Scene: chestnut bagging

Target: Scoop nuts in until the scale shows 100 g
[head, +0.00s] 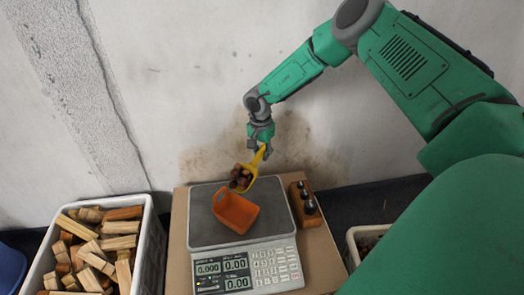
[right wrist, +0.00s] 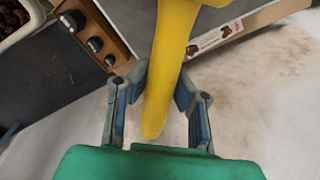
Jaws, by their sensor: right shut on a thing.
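My right gripper (head: 262,145) is shut on the handle of a yellow scoop (head: 256,163). In the right wrist view the fingers (right wrist: 160,100) stand on both sides of the yellow handle (right wrist: 170,70). The scoop's bowl holds several brown nuts (head: 240,177) and is above the back of the scale, near the orange container. The orange container (head: 237,212) stands on the grey plate of the scale (head: 205,232). The scale's weight display (head: 208,268) appears to read 0.000. My left gripper is not in view.
A wooden block with metal weights (head: 304,203) stands right of the scale. A white crate of wood pieces (head: 148,240) is at the left. A pale bin with brown contents (head: 352,247) is at the right, partly hidden by my arm. The wall is close behind.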

